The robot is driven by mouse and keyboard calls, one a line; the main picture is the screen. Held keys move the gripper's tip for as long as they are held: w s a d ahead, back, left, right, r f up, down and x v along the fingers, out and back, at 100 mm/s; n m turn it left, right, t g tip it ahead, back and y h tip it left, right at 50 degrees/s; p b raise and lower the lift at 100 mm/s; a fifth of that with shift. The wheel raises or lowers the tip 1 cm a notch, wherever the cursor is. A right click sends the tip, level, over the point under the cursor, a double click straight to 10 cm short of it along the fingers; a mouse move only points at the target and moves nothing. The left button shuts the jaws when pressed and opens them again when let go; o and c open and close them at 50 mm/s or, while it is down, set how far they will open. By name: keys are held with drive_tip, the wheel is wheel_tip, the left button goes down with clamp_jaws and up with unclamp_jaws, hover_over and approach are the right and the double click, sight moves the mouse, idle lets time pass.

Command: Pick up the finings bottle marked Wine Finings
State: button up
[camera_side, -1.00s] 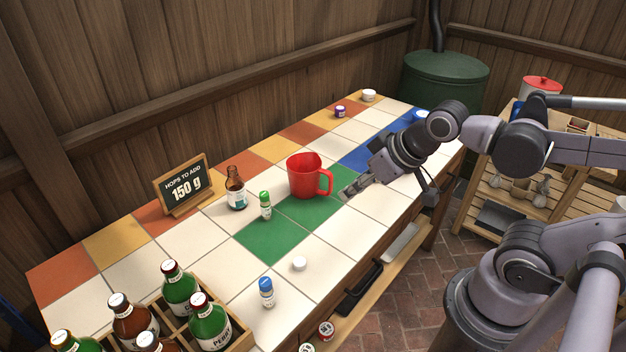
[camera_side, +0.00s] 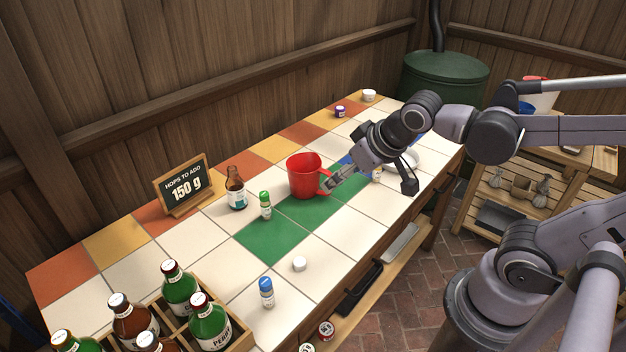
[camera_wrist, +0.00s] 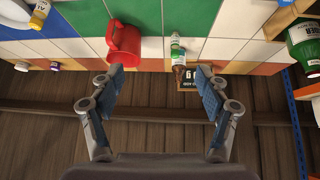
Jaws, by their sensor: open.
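Two small white bottles stand on the tiled bench in the side view: a green-capped one (camera_side: 265,206) near the middle and a blue-capped one (camera_side: 267,292) at the front. I cannot read which is marked Wine Finings. My gripper (camera_side: 331,184) is open and empty, beside the red jug's handle. In the wrist view, its spread fingers (camera_wrist: 160,88) have nothing between them; the green-capped bottle (camera_wrist: 177,42) is beyond.
The red jug (camera_side: 303,178) stands right of a brown bottle (camera_side: 235,188) and the hops sign (camera_side: 184,186). A wooden crate (camera_side: 241,341) of several bottles fills the front left. A white lid (camera_side: 299,264) lies near the front edge. The left-middle tiles are clear.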

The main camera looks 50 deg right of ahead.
drive_tip(key=w+m+h, duration=0.1)
drive_tip(key=w+h, duration=0.1)
drive_tip(key=w, duration=0.7)
drive_tip(key=m+t+h, duration=0.4)
drive_tip(key=m, duration=0.1)
approach(236, 188)
drive_tip(key=w, duration=0.2)
drive_tip(key=x, duration=0.6)
drive_tip(key=shift+s+d+f, duration=0.2)
drive_tip(key=shift+s+f, duration=0.05)
drive_tip(key=shift+x, duration=2.65)
drive_tip(key=shift+s+d, duration=0.1)
drive_tip(key=shift+d, duration=0.05)
drive_tip(key=c, duration=1.5)
